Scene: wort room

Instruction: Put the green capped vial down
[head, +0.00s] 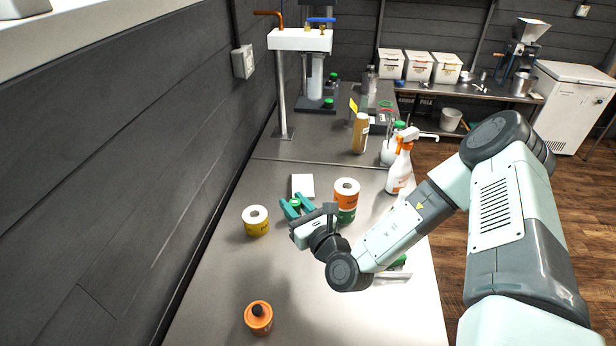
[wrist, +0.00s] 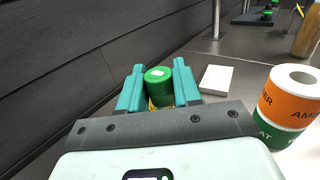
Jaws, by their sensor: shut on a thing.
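My gripper (head: 297,206) reaches away from me over the steel table, with its two teal fingers on either side of the green capped vial (head: 295,203). In the wrist view, my gripper (wrist: 158,88) is shut on the vial. Its round green cap (wrist: 158,74) shows between the fingers, with a small light mark on top and a bit of yellow below. The rest of the vial is hidden by the fingers and the gripper body. I cannot tell whether its base touches the table.
A white square pad (head: 302,184) lies just beyond the fingers. An orange roll (head: 347,199) on a green roll (head: 346,216) stands close right; a yellow roll (head: 256,228) stands left. A spray bottle (head: 398,177) and amber bottle (head: 360,135) stand farther back.

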